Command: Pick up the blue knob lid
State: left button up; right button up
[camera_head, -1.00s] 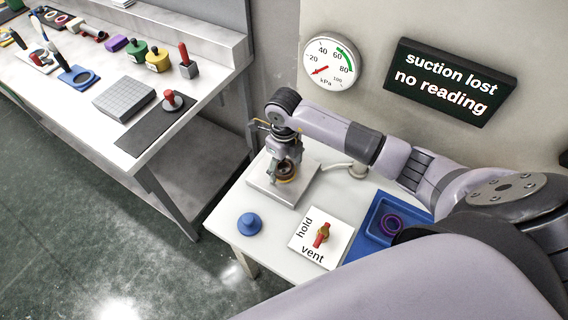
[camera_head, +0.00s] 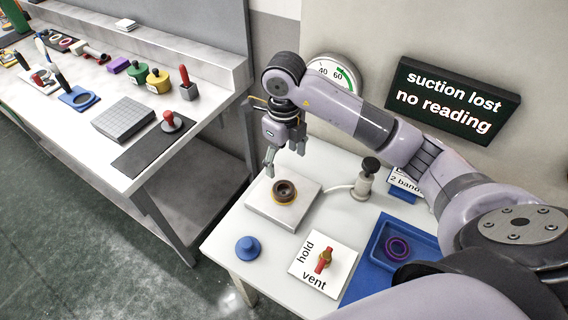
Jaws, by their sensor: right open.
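The blue knob lid (camera_head: 248,247) sits on the small white table at its front left corner, its knob pointing up. My right gripper (camera_head: 285,168) is open and empty, raised above the back of the grey plate, behind and to the right of the lid and well apart from it. A dark ring-shaped piece with a brownish rim (camera_head: 284,190) sits on the grey plate (camera_head: 262,211). My left gripper is not in view.
A gauge (camera_head: 345,74) and a "suction lost, no reading" sign (camera_head: 452,98) are on the wall.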

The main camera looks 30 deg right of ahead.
aim_at(247, 247)
jog(key=k+j, duration=0.5)
jog(key=k, duration=0.2)
jog(key=k+j, duration=0.5)
jog(key=k, duration=0.15)
